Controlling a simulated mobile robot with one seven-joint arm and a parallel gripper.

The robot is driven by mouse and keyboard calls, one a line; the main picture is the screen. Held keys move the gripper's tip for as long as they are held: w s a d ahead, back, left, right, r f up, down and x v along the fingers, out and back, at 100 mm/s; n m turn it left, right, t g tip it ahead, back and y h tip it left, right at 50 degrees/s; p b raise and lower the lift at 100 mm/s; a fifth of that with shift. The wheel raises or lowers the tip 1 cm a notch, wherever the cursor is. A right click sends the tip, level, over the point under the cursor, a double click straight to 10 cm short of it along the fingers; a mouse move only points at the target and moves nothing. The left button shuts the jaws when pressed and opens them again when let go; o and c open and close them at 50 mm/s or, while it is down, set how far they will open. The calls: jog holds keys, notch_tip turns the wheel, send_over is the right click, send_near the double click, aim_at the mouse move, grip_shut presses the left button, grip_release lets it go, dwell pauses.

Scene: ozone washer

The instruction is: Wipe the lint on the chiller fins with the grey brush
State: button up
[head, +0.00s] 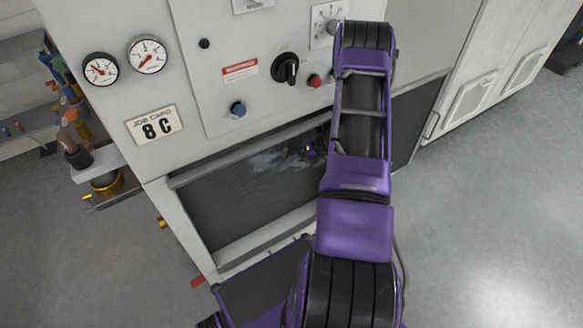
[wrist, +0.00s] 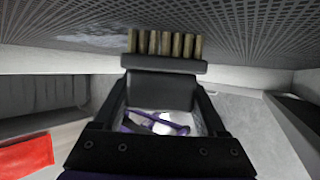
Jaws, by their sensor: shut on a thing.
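The chiller fins (head: 235,200) are a dark, fine-meshed panel low in the front of the white machine. Pale lint (head: 272,159) lies in a patch near their upper edge. In the wrist view the fins (wrist: 235,28) fill the top, with some lint (wrist: 88,41) left of the brush. My gripper (wrist: 160,98) is shut on the grey brush (wrist: 165,88), which has a dark body and a row of tan bristles. The bristle tips overlap the fins' lower edge in the picture; I cannot tell whether they touch. In the head view my arm hides most of the gripper and brush.
Above the fins are a black knob (head: 286,68), gauges (head: 147,54) and a job card (head: 155,125). A shelf with a brass fitting (head: 107,184) juts out at left. Open grey floor (head: 490,210) lies at right.

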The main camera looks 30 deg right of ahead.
jog(key=shift+a+r+p, duration=0.6)
jog(key=shift+a+r, duration=0.25)
jog(key=shift+a, duration=6.15)
jog(key=shift+w+d+r, duration=0.1)
jog(key=shift+w+d, duration=0.05)
jog(key=shift+d, duration=2.2)
jog(key=shift+w+d+r, duration=0.1)
jog(key=shift+d, duration=2.3)
jog(key=shift+w+d+r, duration=0.1)
jog(key=shift+w+d, duration=0.05)
jog(key=shift+d, duration=2.2)
jog(key=s, duration=0.6)
jog(key=shift+s+f+p, duration=0.15)
jog(key=shift+f+p, duration=0.2)
jog(key=shift+s+a, duration=0.1)
jog(key=shift+s, duration=0.05)
